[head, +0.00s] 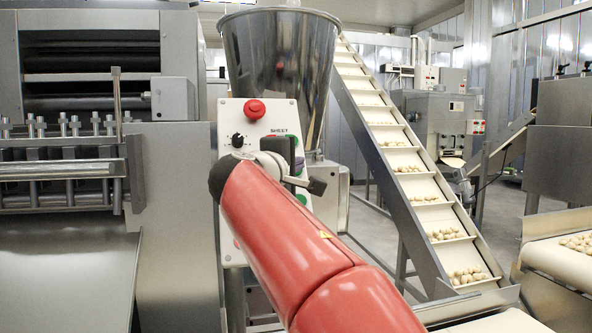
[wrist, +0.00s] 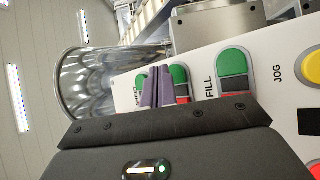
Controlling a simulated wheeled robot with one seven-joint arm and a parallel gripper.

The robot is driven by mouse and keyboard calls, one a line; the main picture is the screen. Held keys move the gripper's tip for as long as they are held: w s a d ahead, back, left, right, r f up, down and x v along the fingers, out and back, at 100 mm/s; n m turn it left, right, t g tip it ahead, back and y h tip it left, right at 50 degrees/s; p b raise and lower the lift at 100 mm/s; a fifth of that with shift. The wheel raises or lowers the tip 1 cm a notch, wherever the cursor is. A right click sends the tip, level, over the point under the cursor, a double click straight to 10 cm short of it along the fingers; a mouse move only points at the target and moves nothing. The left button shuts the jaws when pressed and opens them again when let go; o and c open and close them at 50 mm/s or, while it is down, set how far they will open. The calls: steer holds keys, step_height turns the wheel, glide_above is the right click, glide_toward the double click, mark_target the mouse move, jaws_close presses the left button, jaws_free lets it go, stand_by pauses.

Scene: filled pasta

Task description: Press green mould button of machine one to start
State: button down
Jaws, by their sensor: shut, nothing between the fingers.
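The white control panel (head: 228,190) of the machine stands in the middle of the head view; it also fills the right of the wrist view (wrist: 205,60). In the wrist view a green button (wrist: 178,74) with a red part below it sits right beside the fingertips. Its label is hidden, so I cannot confirm it is the mould one. Another green button (wrist: 140,81) is partly covered to the left, and the green FILL button (wrist: 232,62) is to the right. My gripper (wrist: 157,72) is shut and empty, in front of the panel; contact is unclear. It also shows in the head view (head: 298,164).
A red stop button (head: 254,109) and a black knob (head: 238,140) are on the panel. A steel hopper (head: 280,60) stands behind it. An inclined conveyor (head: 405,165) with pasta pieces runs at the right. A yellow button (wrist: 314,67) is at the right of the wrist view.

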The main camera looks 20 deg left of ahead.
steer(key=shift+w, duration=0.1)
steer(key=shift+w+a+f, duration=0.2)
steer(key=shift+w+a+f, duration=0.2)
steer(key=shift+w+f, duration=0.05)
steer(key=shift+w, duration=0.05)
stand_by(0.8)
steer(key=shift+s, duration=0.1)
steer(key=shift+s+d+r, duration=0.35)
steer(key=shift+s+r, duration=0.1)
steer(key=shift+s, duration=0.05)
stand_by(0.4)
steer(key=s+r, duration=0.1)
steer(key=s+d, duration=0.1)
steer(key=s+d+r+b, duration=0.1)
steer(key=shift+s+d+r, duration=0.15)
steer(key=shift+s+r, duration=0.15)
steer(key=shift+r, duration=0.05)
stand_by(0.6)
